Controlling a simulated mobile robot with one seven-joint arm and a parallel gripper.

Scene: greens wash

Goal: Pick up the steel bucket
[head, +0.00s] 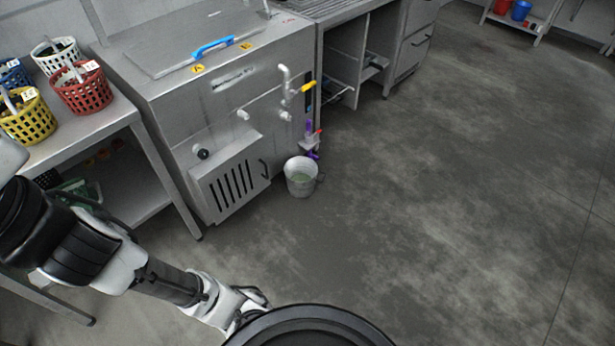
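The steel bucket (300,184) stands upright on the concrete floor, in front of the steel wash unit and below its yellow-handled tap.
The steel wash unit (215,105) with a blue-handled lid (213,47) stands behind the bucket. A vented box (231,182) juts out left of the bucket. A side table holds several baskets, including a red one (82,92). The floor (450,200) to the right is clear.

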